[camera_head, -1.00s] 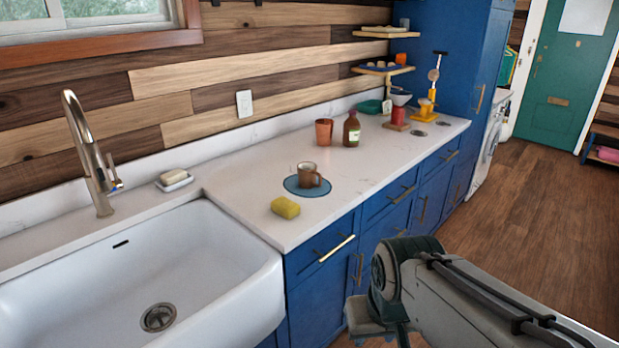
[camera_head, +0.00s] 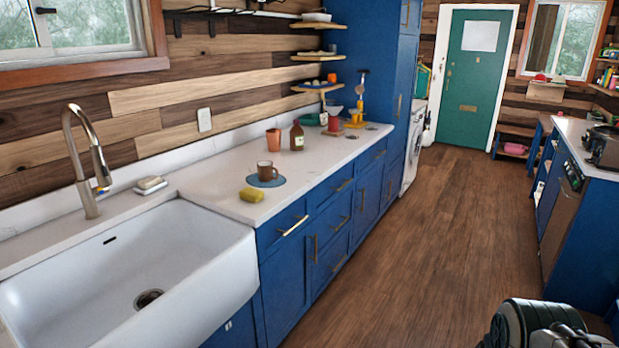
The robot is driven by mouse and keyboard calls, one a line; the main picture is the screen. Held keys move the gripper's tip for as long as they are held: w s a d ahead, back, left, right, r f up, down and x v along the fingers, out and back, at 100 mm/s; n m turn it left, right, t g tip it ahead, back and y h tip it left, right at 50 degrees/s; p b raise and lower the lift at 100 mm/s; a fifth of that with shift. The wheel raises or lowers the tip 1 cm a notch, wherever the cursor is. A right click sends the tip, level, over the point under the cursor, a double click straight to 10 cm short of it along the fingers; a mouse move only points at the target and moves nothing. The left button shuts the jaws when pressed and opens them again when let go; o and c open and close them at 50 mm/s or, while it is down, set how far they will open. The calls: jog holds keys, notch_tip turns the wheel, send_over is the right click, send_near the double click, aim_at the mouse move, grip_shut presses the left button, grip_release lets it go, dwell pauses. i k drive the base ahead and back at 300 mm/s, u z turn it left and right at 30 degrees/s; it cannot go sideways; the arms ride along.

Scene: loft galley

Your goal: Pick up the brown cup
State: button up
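The brown cup (camera_head: 265,170) stands upright on a round blue mat (camera_head: 278,181) on the white counter, right of the sink. Its handle points to the right. A yellow sponge (camera_head: 251,194) lies just in front of the mat. Part of my arm shows at the bottom right corner, low and well away from the cup. My gripper is outside the view.
The white sink (camera_head: 205,262) and its tap (camera_head: 84,160) are left of the cup. A copper-coloured tumbler (camera_head: 273,139) and a brown bottle (camera_head: 297,136) stand behind it. The wooden floor (camera_head: 420,245) is clear between the blue cabinets and the right-hand counter (camera_head: 597,147).

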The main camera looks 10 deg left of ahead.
aim_at(265, 168)
jog(key=z, duration=0.1)
jog(key=i, duration=2.65)
jog(key=u, duration=1.65)
jog(key=i, duration=1.05)
jog(key=u, duration=0.85)
